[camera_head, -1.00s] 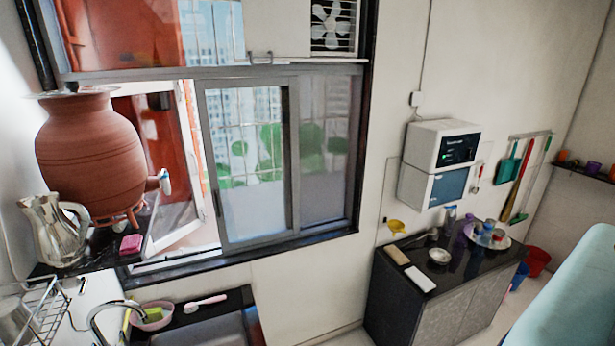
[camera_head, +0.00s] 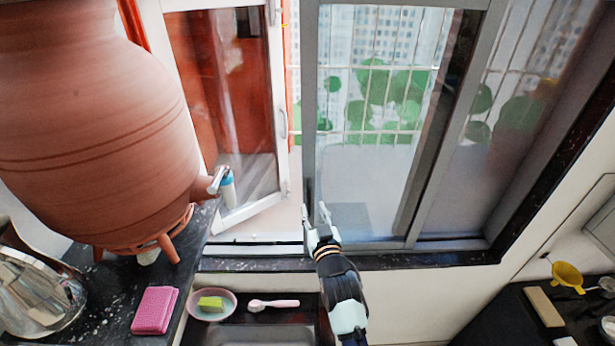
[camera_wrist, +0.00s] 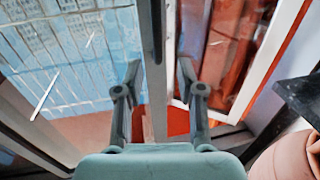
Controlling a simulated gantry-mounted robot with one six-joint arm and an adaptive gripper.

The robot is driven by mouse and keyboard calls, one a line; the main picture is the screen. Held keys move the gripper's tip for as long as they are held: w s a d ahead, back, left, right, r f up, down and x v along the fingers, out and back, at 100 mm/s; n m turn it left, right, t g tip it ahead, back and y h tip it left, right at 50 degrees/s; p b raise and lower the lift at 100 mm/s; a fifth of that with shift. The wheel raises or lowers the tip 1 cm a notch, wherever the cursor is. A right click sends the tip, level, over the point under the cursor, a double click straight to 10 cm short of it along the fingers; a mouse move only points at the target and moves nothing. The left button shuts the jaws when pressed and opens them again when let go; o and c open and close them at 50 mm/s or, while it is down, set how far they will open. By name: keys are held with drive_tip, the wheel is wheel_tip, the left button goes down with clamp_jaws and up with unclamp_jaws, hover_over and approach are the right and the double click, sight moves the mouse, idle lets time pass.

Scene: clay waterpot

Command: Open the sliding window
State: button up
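The sliding window pane (camera_head: 370,185) has a grey frame and stands in the middle of the head view, overlapping the right-hand glass (camera_head: 500,140). Its left upright (camera_head: 310,110) borders an open gap on the left. My gripper (camera_head: 318,210) is at the lower part of this upright, just above the sill. In the wrist view my gripper (camera_wrist: 159,72) is open, with one finger on each side of a grey upright bar (camera_wrist: 154,60). Gaps show between the bar and both fingers. I cannot tell whether either finger touches the frame.
A big clay pot (camera_head: 95,130) with a tap stands on the left counter, near a steel jug (camera_head: 35,290) and pink sponge (camera_head: 155,310). A white-framed casement (camera_head: 275,110) stands in the gap. A soap dish (camera_head: 212,305) and brush (camera_head: 272,304) lie below the sill.

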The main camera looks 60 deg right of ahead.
sight(310, 196)
drive_tip(key=x, duration=0.7)
drive_tip(key=shift+d+f+p, duration=0.2)
drive_tip(key=shift+d+p, duration=0.05)
drive_tip(key=shift+p, duration=0.1)
clamp_jaws()
